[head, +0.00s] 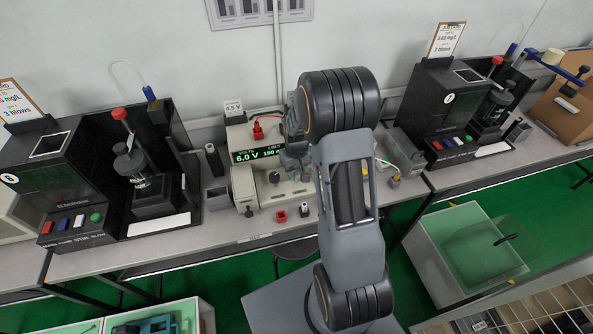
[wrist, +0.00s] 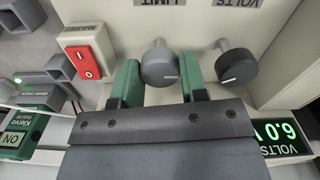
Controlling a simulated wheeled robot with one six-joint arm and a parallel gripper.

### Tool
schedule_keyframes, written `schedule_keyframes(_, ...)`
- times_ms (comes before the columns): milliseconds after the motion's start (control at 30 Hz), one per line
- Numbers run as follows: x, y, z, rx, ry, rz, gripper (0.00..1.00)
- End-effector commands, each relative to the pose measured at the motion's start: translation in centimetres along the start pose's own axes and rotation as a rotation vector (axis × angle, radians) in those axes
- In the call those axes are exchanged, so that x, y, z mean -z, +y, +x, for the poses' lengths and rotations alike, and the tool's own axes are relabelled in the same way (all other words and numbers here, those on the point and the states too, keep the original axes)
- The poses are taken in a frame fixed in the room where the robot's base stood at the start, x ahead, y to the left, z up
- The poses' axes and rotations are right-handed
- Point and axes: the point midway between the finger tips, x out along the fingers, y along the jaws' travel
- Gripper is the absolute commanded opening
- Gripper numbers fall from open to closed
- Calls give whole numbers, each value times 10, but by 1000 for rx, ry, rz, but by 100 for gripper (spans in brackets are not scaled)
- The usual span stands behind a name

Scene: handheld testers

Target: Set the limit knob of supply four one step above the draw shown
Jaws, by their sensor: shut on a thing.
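The cream power supply (head: 240,136) stands on the bench in the head view, left of my arm. Its green display (head: 257,154) reads 6.0 V and what looks like 150 in the limit field, whose end is hard to read. In the wrist view, upside down, the dark grey limit knob (wrist: 159,66) sits between the green fingers of my gripper (wrist: 160,82), under the LIMIT label. My gripper is shut on it. The limit knob is hidden in the head view.
A red mains switch (wrist: 88,60) is close to one finger in the wrist view. Black testers stand left (head: 75,190) and right (head: 440,105). Small red (head: 281,216) and dark pieces lie in front.

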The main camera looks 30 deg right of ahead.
Motion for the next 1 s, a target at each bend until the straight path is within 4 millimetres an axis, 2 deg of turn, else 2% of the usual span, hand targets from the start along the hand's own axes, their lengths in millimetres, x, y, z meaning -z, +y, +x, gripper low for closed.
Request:
schedule_keyframes(533,0,0,-1,0,1,-22,16)
schedule_keyframes(567,0,0,-1,0,1,-22,41)
schedule_keyframes(600,0,0,-1,0,1,-22,44)
schedule_keyframes(800,0,0,0,0,1,-21,64)
schedule_keyframes(1000,0,0,0,0,0,-21,65)
